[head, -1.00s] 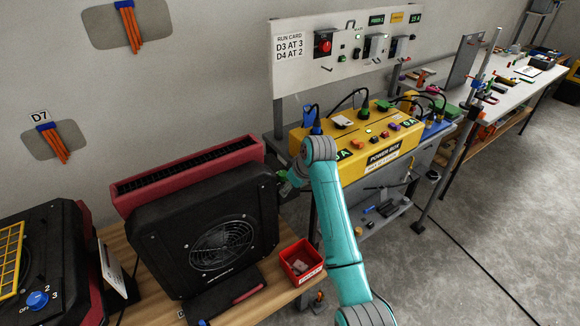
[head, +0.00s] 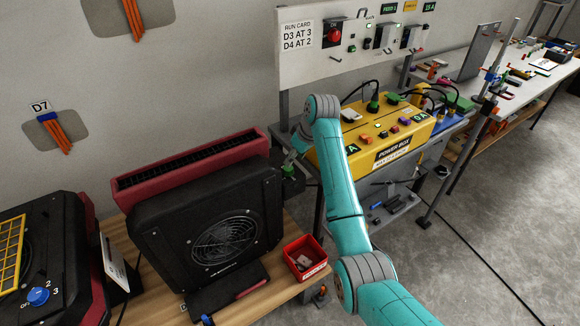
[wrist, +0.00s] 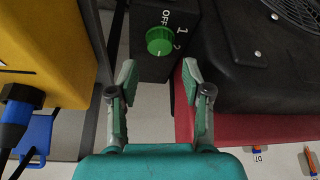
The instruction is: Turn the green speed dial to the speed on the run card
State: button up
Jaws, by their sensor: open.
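The green speed dial (wrist: 160,41) is on the dark end face of the black fan unit (head: 150,230). The labels OFF, 1 and 2 show around it in the wrist view; any further label and the dial's exact pointing are unclear. In the head view the dial is a small green spot (head: 289,170). My gripper (wrist: 158,78) is open and empty, its fingers to either side below the dial in the wrist view, apart from it. The run card (head: 297,36) on the white panel reads D3 AT 3, D4 AT 2.
A yellow power box (head: 405,141) with plugs and cables stands close beside the dial. A red bin (head: 304,259) sits on the wooden bench by the fan unit. Another black unit with a blue dial (head: 38,296) is at far left. A red housing stands behind the fan unit.

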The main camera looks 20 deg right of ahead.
aim_at(290, 169)
jog(key=x, duration=0.6)
jog(key=shift+w+a+f, duration=0.1)
jog(key=shift+f, duration=0.1)
jog(key=c, duration=0.9)
